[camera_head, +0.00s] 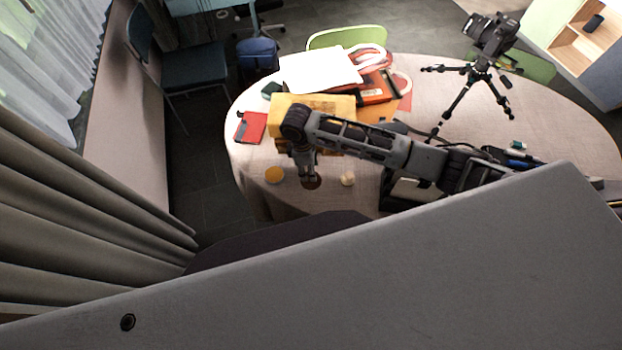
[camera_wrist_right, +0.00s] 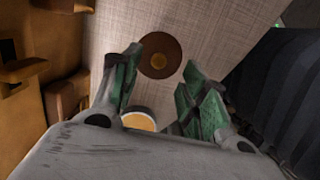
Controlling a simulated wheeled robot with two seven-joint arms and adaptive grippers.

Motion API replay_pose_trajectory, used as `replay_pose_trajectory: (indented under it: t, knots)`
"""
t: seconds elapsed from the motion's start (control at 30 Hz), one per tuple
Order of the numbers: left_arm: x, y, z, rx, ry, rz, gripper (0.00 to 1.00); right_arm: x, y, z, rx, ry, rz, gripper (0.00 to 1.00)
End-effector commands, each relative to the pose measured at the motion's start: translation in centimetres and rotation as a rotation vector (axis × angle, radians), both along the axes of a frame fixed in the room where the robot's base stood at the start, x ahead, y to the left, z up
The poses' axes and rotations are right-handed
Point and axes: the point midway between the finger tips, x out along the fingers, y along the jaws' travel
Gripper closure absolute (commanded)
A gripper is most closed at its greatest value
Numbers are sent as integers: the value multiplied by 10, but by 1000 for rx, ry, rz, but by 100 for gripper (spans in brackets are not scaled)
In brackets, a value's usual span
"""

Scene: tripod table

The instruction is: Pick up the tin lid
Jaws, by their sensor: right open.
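My right gripper (camera_head: 307,177) points down near the front edge of the round table, open, with nothing between its fingers. In the right wrist view, a flat brown disc with a golden centre (camera_wrist_right: 158,45) lies on the table beyond the gap between the fingertips (camera_wrist_right: 161,62). It shows in the head view as a dark disc (camera_head: 313,185), partly behind the fingers. A yellow disc (camera_head: 274,174) lies just left of the gripper; a pale-rimmed yellow disc (camera_wrist_right: 138,121) shows low in the wrist view. I cannot tell for sure which disc is the tin lid. My left gripper is out of view.
A small cream object (camera_head: 348,179) stands right of the gripper. A yellow box (camera_head: 340,102) is close behind it, with a red item (camera_head: 251,127) to the left. A camera tripod (camera_head: 462,100) stands farther right. The table (camera_head: 560,110) has bare cloth at the far right.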

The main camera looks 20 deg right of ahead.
Motion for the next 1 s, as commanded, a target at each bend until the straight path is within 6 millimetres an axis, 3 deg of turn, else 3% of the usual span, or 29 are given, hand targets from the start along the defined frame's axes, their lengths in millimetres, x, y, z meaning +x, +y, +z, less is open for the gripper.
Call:
replay_pose_trajectory:
  t: [0.33,0.73,1.0]
  knots:
    - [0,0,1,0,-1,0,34,0,0,-4,0,1,0,56]
    - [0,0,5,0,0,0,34,0,-5,-44,0,0,-1,56]
    - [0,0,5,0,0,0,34,-1,-5,-51,0,-1,1,56]
